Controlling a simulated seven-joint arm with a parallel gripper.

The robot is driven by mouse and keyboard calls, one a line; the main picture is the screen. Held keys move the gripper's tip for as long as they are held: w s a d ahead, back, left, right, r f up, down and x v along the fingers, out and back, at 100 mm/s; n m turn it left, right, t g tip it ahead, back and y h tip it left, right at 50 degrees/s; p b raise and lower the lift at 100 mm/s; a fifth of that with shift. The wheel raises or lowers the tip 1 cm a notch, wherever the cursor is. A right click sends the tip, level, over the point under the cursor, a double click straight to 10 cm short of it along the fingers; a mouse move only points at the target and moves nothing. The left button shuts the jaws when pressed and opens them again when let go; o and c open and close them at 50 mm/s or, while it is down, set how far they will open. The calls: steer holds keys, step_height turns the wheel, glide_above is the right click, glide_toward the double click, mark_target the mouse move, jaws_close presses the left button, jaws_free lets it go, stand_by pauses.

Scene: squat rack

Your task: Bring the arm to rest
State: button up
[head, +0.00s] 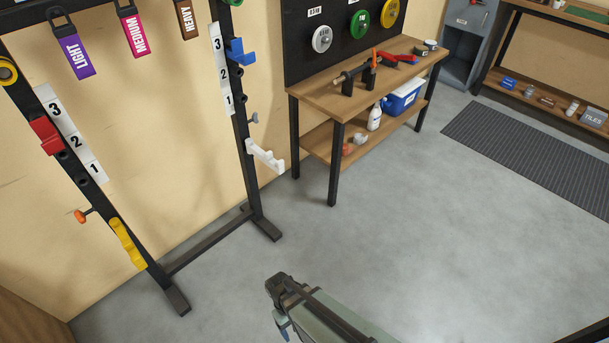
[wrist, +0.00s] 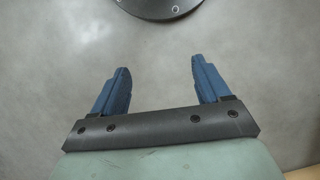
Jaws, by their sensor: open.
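My gripper (wrist: 160,88) shows in the wrist view with its two blue fingers spread apart and nothing between them. The fingertips are mostly hidden there. The gripper is over open floor, in front of the squat rack (head: 207,240) and apart from it.
The rack has red (head: 46,135), yellow (head: 127,243), blue (head: 240,52) and white (head: 265,156) holders. A wooden bench (head: 320,98) stands at the wall, with a blue-and-white cooler (head: 404,97) on its lower shelf. A dark ribbed mat (head: 530,150) lies at right. The middle floor is clear.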

steer(key=s+d+f+m+g+y, duration=0.1)
steer(key=s+d+m, duration=0.2)
steer(key=d, duration=0.7)
steer(key=s+d+f+m+g+y, duration=0.1)
steer(key=s+d+m, duration=0.3)
steer(key=d, duration=0.6)
steer(key=shift+s+g+y, duration=0.25)
steer(key=shift+g+y, duration=0.15)
steer(key=shift+g, duration=0.1)
